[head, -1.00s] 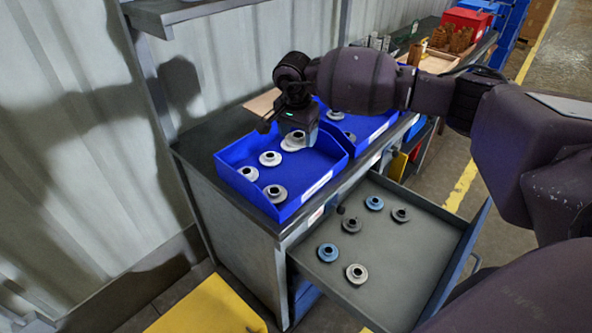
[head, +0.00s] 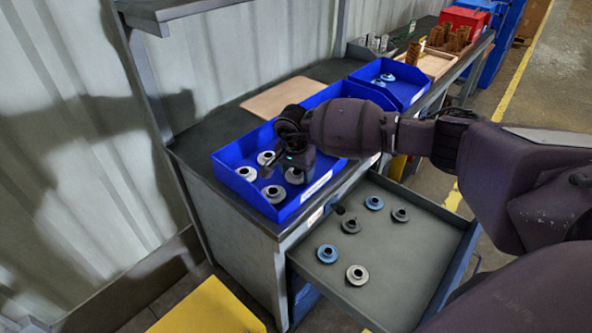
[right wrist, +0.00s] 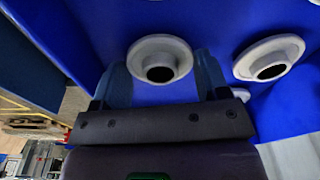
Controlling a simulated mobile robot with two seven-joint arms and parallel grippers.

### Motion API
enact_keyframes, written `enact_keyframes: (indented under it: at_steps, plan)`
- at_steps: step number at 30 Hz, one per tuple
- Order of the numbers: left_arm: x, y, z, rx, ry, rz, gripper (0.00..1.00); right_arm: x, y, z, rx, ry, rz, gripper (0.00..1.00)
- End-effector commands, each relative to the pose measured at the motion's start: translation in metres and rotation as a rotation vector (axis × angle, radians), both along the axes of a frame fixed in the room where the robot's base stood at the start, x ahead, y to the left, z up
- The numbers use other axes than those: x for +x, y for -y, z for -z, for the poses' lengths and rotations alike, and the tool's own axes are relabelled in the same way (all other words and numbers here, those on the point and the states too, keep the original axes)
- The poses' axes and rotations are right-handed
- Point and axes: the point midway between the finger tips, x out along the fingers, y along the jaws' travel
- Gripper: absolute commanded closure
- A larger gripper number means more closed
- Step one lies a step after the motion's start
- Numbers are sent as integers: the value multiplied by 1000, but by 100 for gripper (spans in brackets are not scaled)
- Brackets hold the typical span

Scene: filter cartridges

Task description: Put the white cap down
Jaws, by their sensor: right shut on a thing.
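My right gripper (head: 294,166) is low over the near blue tray on the bench, shut on a white cap (head: 294,176). In the right wrist view the cap (right wrist: 160,60) sits between the two fingertips, flange and dark centre hole facing the camera. I cannot tell whether its underside touches the tray floor. Several similar pale caps lie in the near blue tray (head: 312,190): one to the left (head: 247,173), one farther back (head: 266,158) and one close in front (head: 274,192). Another cap (right wrist: 269,58) is beside the held one in the wrist view. My left gripper is not in view.
Below the bench, an open grey drawer (head: 405,262) holds blue (head: 328,254), dark grey (head: 351,225) and pale caps (head: 357,274). A farther blue tray (head: 418,94) holds caps. A wooden board (head: 280,97) lies behind the near tray.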

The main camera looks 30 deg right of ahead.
Motion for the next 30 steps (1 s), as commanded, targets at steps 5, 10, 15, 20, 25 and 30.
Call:
enact_keyframes:
  at_steps: [5, 10, 15, 20, 25, 30]
  plan:
    - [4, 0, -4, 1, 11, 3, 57, 1, 0, -2, 0, 2, 0, 58]
    - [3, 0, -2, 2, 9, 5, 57, 0, 0, 2, 0, 1, 0, 58]
    - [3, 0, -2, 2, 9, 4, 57, 0, 0, 1, 0, 1, 0, 10]
    - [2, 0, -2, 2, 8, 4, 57, 0, 0, 1, 0, 1, 0, 6]
    - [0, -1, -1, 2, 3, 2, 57, 0, 0, -1, 0, 2, 0, 6]
    - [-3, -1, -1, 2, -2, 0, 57, 0, -1, -16, -2, 5, -1, 6]
